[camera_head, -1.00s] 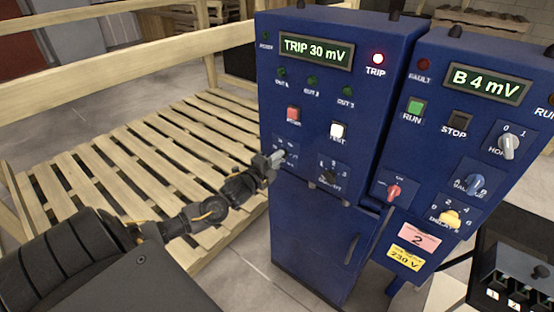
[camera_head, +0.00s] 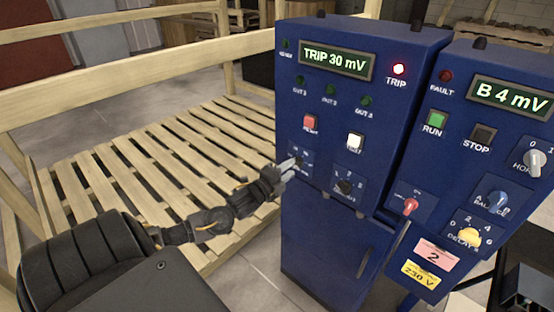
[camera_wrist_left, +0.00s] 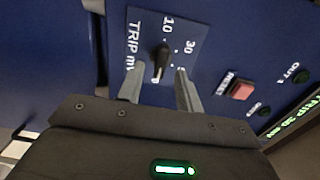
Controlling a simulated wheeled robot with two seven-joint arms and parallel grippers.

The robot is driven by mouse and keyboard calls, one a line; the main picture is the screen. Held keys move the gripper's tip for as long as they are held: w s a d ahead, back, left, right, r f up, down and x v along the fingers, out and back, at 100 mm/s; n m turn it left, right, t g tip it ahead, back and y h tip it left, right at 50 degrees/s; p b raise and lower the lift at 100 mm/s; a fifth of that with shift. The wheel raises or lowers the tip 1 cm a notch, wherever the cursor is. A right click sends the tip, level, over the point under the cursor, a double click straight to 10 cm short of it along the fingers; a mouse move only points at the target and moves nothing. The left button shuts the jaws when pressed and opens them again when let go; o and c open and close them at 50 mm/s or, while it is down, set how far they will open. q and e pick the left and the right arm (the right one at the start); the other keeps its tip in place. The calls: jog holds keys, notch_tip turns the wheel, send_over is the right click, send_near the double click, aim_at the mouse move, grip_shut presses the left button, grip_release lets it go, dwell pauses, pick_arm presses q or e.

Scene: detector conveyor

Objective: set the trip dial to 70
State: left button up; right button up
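The trip dial is a black knob (camera_wrist_left: 160,64) on a blue plate marked "TRIP mV", with 10 and 30 readable in the left wrist view. My left gripper (camera_wrist_left: 159,84) is open, with one finger on each side of the knob and a gap showing. In the head view my left gripper (camera_head: 288,168) is at the left of the blue cabinet's front and mostly hides the dial. The display (camera_head: 336,60) reads "TRIP 30 mV", and the red TRIP lamp (camera_head: 399,69) is lit.
Close by are a red reset button (camera_head: 310,122), a white test button (camera_head: 355,141) and a second black dial (camera_head: 344,187). The right-hand panel (camera_head: 470,140) has more knobs and reads "B 4 mV". A wooden pallet (camera_head: 180,165) lies left of the cabinet.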

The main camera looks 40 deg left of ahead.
pick_arm(q)
jog(key=s+b, duration=0.1)
jog(key=s, duration=0.7)
jog(key=shift+s, duration=0.2)
jog(key=shift+d, duration=0.1)
